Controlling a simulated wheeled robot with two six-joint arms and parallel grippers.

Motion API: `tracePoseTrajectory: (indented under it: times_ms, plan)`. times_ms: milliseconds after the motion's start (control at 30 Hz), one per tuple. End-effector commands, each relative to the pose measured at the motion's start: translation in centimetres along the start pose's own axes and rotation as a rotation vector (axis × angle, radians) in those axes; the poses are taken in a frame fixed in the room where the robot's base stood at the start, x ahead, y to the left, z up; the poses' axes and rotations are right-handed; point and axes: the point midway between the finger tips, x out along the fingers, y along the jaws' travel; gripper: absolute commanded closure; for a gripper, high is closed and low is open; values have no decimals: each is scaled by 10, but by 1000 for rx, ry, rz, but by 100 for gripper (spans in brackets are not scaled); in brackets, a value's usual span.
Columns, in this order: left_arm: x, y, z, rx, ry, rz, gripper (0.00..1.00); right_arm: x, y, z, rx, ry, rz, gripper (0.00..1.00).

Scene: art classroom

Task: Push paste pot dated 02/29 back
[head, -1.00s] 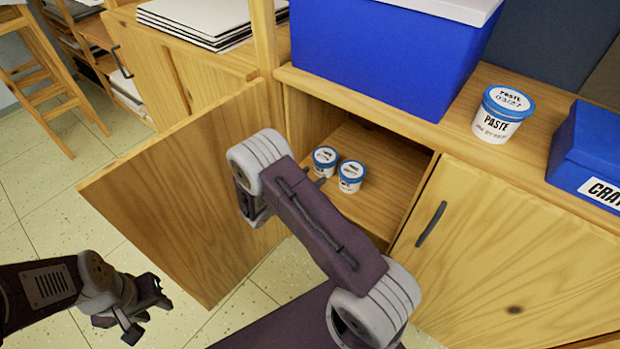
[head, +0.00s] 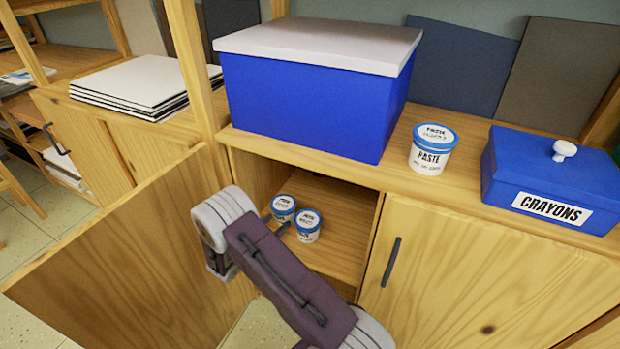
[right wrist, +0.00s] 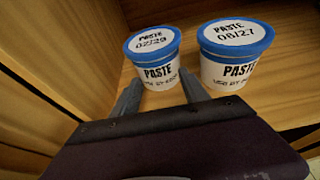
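The paste pot dated 02/29 (right wrist: 158,70) stands upright in the right wrist view, white with a blue-rimmed lid. In the head view it is the left pot (head: 283,206) inside the open cabinet. My right gripper (right wrist: 160,80) is open, its two fingers on either side of this pot's lower part; I cannot tell whether they touch it. In the head view the right gripper (head: 275,224) reaches in from the front. A second pot, dated 08/27 (right wrist: 236,62), stands close to the right and also shows in the head view (head: 308,228). My left gripper is out of view.
The cabinet's wooden floor (head: 340,215) is bare behind and right of the pots. The left door (head: 130,250) stands open; the right door (head: 480,270) is shut. On top stand a blue box (head: 300,105), another paste pot (head: 432,150) and a crayon box (head: 550,180).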

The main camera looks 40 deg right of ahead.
Motion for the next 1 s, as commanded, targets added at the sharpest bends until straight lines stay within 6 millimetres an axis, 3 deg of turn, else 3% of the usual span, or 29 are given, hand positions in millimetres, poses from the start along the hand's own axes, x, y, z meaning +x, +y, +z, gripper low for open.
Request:
tracePoseTrajectory:
  times_ms: [1000]
  plan:
    - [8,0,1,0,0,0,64,48,0,17,1,0,-1,48]
